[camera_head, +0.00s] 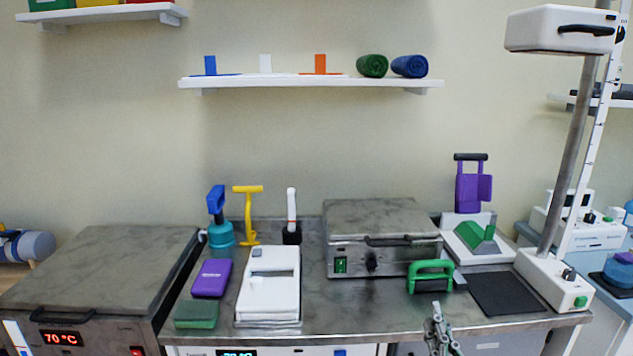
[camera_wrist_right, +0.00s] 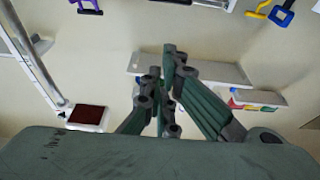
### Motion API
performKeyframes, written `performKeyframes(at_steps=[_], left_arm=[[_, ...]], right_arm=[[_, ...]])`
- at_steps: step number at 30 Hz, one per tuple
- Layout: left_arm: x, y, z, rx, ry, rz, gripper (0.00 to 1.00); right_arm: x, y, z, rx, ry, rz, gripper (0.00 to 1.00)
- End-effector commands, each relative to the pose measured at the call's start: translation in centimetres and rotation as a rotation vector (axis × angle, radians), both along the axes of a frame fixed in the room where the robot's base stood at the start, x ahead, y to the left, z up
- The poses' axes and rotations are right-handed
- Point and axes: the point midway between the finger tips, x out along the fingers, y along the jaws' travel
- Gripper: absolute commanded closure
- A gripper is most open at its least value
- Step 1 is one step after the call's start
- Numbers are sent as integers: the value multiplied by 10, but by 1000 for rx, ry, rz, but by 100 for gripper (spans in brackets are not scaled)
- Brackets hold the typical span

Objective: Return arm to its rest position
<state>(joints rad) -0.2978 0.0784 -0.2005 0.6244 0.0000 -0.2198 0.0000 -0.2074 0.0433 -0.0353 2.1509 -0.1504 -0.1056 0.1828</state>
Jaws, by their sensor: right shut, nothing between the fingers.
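My right gripper (camera_head: 437,318) shows at the bottom of the head view, just in front of the counter's front edge and below the green-handled tool. It is shut and empty, with its fingers pointing up. In the right wrist view its dark green fingers (camera_wrist_right: 162,75) come together with nothing between them. Most of my right arm is below the head view. My left gripper is not in view.
The steel counter (camera_head: 390,318) carries a green-handled tool (camera_head: 431,276), a steel hot plate (camera_head: 380,220), a white device (camera_head: 270,285), a purple block (camera_head: 212,278) and a dark pad (camera_head: 505,293). A lamp column (camera_head: 572,150) stands at right. A wall shelf (camera_head: 300,83) hangs above.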

Motion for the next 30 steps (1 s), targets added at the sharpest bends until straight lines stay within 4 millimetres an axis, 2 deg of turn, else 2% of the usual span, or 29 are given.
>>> performKeyframes(at_steps=[8, 11, 17, 20, 23, 24, 26, 27, 30], left_arm=[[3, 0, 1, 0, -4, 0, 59], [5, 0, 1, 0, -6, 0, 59], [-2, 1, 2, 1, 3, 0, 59], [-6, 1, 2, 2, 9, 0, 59], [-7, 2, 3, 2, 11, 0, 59], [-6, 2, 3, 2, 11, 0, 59], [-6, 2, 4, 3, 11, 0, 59], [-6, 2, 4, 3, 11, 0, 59], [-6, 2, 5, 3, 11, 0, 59]], right_arm=[[12, 4, -58, -7, 116, 8, 100], [15, 6, -87, -12, 172, 11, 100], [17, 11, -166, -25, 323, 20, 100], [10, 14, -223, -34, 433, 28, 100], [-7, 17, -294, -49, 573, 37, 100], [-17, 18, -323, -57, 630, 41, 100], [-35, 19, -366, -67, 718, 46, 100], [-49, 19, -393, -74, 776, 51, 100], [-90, 19, -458, -94, 921, 62, 100]])
